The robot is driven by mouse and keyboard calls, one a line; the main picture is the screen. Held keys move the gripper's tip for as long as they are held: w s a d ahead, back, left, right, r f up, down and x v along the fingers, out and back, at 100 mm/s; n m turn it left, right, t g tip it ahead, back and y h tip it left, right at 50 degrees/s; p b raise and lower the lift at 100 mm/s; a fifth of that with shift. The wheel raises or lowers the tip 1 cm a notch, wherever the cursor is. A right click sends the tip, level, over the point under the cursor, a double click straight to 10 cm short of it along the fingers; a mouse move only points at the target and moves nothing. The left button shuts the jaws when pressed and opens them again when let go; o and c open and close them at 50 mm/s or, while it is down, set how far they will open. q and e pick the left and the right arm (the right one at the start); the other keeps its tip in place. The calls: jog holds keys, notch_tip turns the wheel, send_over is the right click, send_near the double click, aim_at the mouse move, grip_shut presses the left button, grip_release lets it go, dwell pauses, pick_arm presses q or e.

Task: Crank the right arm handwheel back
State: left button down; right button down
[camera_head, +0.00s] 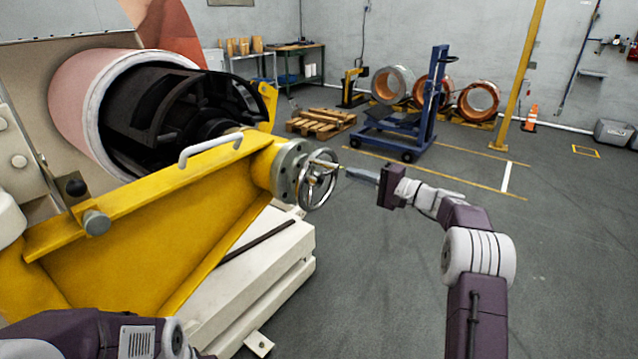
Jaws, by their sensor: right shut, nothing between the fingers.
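The handwheel (330,180) is a silver spoked ring on a round grey flange at the right end of the yellow machine arm (180,220). A crank handle (324,163) sticks out from it towards the right. My right gripper (350,172) comes in from the right, shut, with its fingertips close to the wheel's right side. I cannot tell whether the fingertips touch the wheel or its handle. My left arm shows at the bottom left; its gripper is not in view.
A pink and black coil drum (75,105) stands behind the yellow arm. The white machine base (290,270) lies below it. A blue trolley (400,138), a wooden pallet (320,122) and copper coils (478,101) stand further back.

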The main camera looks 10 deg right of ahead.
jog(key=b+v, duration=0.4)
jog(key=v, duration=0.5)
jog(key=shift+f, duration=0.2)
